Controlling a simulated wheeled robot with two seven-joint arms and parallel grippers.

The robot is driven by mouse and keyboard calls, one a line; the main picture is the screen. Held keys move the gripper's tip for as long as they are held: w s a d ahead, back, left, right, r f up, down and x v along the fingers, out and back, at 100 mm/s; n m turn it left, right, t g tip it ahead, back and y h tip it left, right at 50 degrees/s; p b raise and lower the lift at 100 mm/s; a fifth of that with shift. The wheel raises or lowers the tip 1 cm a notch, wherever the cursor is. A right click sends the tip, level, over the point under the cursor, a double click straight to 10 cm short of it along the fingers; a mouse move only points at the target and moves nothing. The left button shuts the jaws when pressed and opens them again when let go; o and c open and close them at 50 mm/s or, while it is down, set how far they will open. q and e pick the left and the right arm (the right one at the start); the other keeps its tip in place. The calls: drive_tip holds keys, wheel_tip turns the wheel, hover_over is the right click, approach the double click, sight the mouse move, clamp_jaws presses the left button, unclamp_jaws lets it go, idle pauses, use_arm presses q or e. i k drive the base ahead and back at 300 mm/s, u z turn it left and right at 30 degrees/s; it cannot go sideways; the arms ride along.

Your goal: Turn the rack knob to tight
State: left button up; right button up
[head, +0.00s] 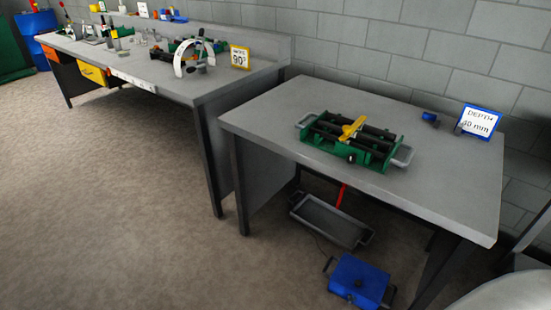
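A green frame with black rails (365,143) sits on the grey table at the right. A yellow lever-like piece (350,130) lies across its top. A small dark round part (352,158) shows on its front side; it may be the knob, but it is too small to read any setting. Grey loop handles stick out at both ends, the right one (402,156) nearer the table's right side. Neither of my grippers is in view.
A blue-framed sign reading "40 mm" (480,122) and a small blue object (430,118) stand at the table's back. Below are a grey tray (330,221) and a blue box (359,281). Another bench (180,85) with tools stands left. Open floor lies at front left.

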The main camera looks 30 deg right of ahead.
sight(350, 160)
drive_tip(key=u, duration=0.55)
drive_tip(key=i, duration=1.85)
drive_tip(key=z, duration=2.7)
